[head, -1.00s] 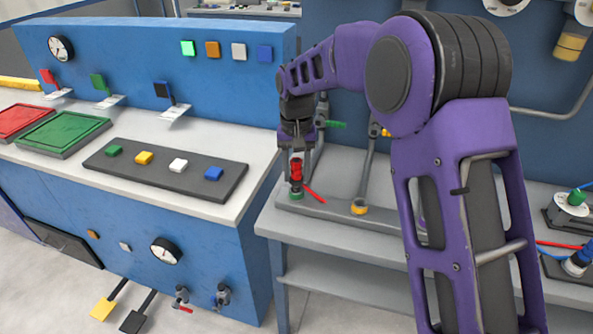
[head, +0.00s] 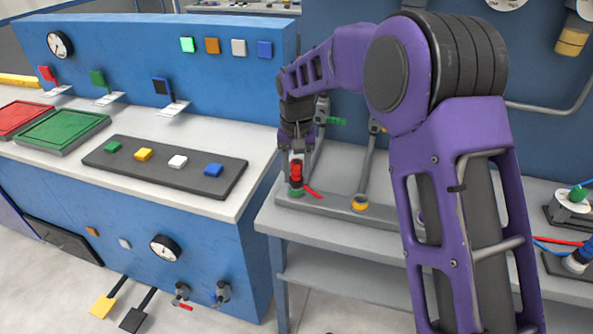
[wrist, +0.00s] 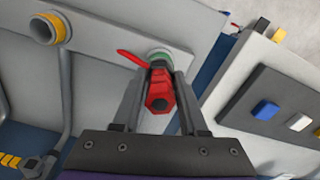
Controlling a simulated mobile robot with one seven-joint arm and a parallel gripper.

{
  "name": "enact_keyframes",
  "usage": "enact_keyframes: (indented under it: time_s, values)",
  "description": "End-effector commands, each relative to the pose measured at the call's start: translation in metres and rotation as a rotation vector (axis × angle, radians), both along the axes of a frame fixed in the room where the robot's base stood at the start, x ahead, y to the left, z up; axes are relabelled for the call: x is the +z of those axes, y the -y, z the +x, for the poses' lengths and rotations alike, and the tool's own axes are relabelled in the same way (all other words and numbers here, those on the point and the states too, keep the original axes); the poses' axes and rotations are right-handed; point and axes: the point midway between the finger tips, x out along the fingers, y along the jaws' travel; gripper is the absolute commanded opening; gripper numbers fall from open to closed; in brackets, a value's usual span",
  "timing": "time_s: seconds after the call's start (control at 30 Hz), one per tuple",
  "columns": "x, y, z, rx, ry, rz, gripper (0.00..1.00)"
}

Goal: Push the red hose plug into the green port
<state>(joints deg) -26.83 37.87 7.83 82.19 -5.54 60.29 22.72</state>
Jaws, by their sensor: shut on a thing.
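The red hose plug (head: 296,172) is upright at the left end of the grey bench, with a short red lever sticking out to its right. It also shows in the wrist view (wrist: 160,90) between the two fingers. The green port (head: 295,192) is directly beneath the plug, and its rim shows behind the plug in the wrist view (wrist: 160,56). My gripper (head: 297,155) points down and is shut on the red plug. The plug's lower end meets the green port; how deep it sits is hidden.
A yellow-ringed port (head: 359,203) stands to the right on the same bench. Grey pipes rise behind, one with a green handle (head: 336,121). The blue console (head: 140,230) with coloured buttons is close on the left.

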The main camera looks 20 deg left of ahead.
Motion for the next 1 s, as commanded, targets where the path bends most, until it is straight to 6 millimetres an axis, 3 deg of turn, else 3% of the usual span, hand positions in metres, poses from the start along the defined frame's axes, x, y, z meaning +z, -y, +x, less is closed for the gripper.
enact_keyframes:
  time_s: [0.33,0.37,0.53,0.87,1.0]
  values:
    - [-0.004,0.000,0.000,0.000,-0.001,0.000,0.00]
    - [-0.004,0.000,0.000,0.000,-0.001,0.000,0.46]
    - [-0.004,0.000,0.000,0.000,0.000,0.000,0.76]
    - [-0.002,0.000,0.000,0.000,0.000,0.000,0.77]
    - [0.013,0.000,0.001,0.000,0.003,0.002,0.77]
